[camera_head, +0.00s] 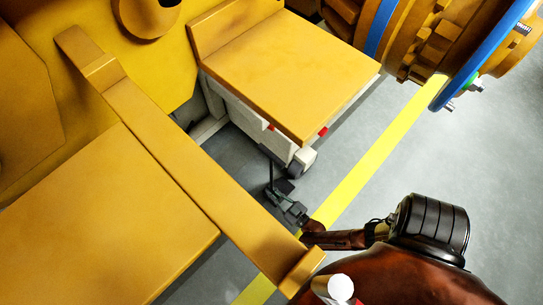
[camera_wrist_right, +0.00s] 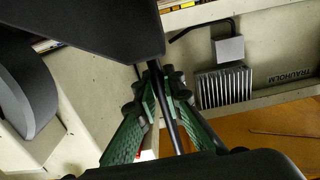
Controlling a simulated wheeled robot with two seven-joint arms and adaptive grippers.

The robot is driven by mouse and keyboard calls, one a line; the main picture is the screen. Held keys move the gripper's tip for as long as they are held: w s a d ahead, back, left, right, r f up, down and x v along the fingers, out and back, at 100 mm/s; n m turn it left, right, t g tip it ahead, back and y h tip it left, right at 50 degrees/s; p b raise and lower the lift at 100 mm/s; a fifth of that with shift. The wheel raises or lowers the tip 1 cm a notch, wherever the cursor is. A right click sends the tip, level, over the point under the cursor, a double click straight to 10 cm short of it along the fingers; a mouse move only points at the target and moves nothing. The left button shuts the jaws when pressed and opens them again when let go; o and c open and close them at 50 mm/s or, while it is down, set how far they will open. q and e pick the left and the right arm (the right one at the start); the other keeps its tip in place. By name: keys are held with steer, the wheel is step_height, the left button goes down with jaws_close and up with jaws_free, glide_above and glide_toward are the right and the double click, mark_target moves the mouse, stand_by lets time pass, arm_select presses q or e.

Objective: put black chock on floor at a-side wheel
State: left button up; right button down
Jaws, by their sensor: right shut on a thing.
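My right gripper (camera_head: 284,200) is low over the floor, just in front of the near corner of a yellow-topped cart (camera_head: 285,70). In the right wrist view its green ribbed fingers (camera_wrist_right: 160,110) are closed around a thin black rod. The rod appears to belong to the black chock (camera_wrist_right: 105,25), a large dark flat-sided shape across the top of that view. In the head view the chock is small and dark, and hard to separate from the fingers. A grey cart wheel (camera_head: 306,159) shows at that corner, close to the gripper; no side label is readable. My left gripper is out of view.
A long yellow beam (camera_head: 190,160) and panel fill the left. A large orange and blue drum (camera_head: 430,40) stands at top right. A yellow line (camera_head: 365,165) crosses the grey floor; floor to its right is clear. A finned grey block (camera_wrist_right: 223,85) sits on the cart frame.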

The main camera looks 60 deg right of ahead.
steer(key=shift+w+f, duration=0.15)
steer(key=shift+f, duration=0.1)
stand_by(0.3)
steer(key=c, duration=2)
jaws_free()
steer(key=shift+f, duration=0.1)
steer(key=shift+o, duration=0.2)
steer(key=shift+s+f, duration=0.2)
steer(key=shift+s, duration=0.1)
steer(key=v, duration=1.1)
steer(key=shift+s+a+r, duration=0.15)
steer(key=shift+s, duration=0.15)
